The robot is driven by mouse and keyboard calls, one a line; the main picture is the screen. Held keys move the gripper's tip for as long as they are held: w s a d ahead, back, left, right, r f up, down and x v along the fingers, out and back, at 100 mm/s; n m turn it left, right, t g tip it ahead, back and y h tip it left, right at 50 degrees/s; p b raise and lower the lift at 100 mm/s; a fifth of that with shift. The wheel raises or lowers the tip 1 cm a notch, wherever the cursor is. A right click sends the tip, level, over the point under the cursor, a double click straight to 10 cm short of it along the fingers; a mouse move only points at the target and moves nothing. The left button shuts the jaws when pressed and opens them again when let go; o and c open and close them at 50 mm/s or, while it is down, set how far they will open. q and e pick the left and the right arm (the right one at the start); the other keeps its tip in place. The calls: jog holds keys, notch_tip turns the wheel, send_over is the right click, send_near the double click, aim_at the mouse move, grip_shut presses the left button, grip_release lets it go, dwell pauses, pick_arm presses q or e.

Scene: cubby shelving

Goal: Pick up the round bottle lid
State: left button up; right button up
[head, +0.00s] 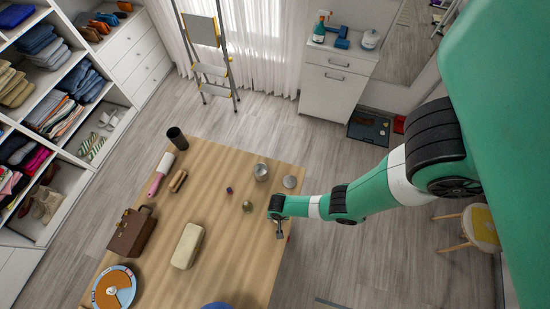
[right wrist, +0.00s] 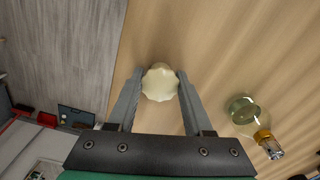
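The round bottle lid (right wrist: 160,82) is pale cream with a scalloped rim. In the right wrist view it is by the wooden table's edge, between the fingertips of my right gripper (right wrist: 161,78). The fingers stand apart on either side of it, very close to its rim; I cannot tell whether they touch it. In the head view my right gripper (head: 280,231) is at the right edge of the table (head: 215,220), and I cannot make out the lid there. My left gripper is not in view.
A glass bottle (right wrist: 243,112) lies right of the gripper in the right wrist view. A metal cup (head: 261,171) and a grey disc (head: 290,181) are beyond it in the head view. A tan pouch (head: 187,246) and brown case (head: 131,233) lie farther left.

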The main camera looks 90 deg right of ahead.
grip_shut()
jog(key=shift+r, duration=0.1)
